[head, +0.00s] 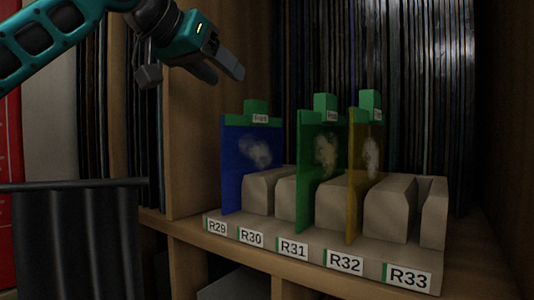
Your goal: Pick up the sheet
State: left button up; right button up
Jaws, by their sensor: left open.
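Three coloured glass sheets stand upright in a slotted beige rack (330,255) on the shelf. The blue sheet (238,165) is at the left near label R29, with a green tab on top. The green sheet (309,190) stands in the middle, and the yellow sheet (354,205) is to its right; both have green top tabs. Each sheet has a pale smudge. My left gripper (195,76) is open and empty, above and left of the blue sheet, touching nothing. My right gripper does not show.
Labels R29 to R33 run along the rack front. The slot at the right end, near R33 (407,276), is empty. Tall dark sheets (420,100) fill the space behind. A wooden upright (193,140) stands left of the rack. A dark ribbed bin-like object (75,240) is at lower left.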

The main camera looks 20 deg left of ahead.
aim_at(256, 102)
pick_arm(q)
jog(key=shift+a+p+x, duration=0.1)
jog(key=shift+p+x, duration=0.25)
jog(key=shift+x, duration=2.65)
jog(key=shift+a+p+x, duration=0.15)
jog(key=shift+p+x, duration=0.2)
jog(key=shift+x, duration=2.65)
jog(key=shift+w, duration=0.1)
jog(key=shift+c, duration=0.4)
grip_shut()
jog(key=shift+r, duration=0.25)
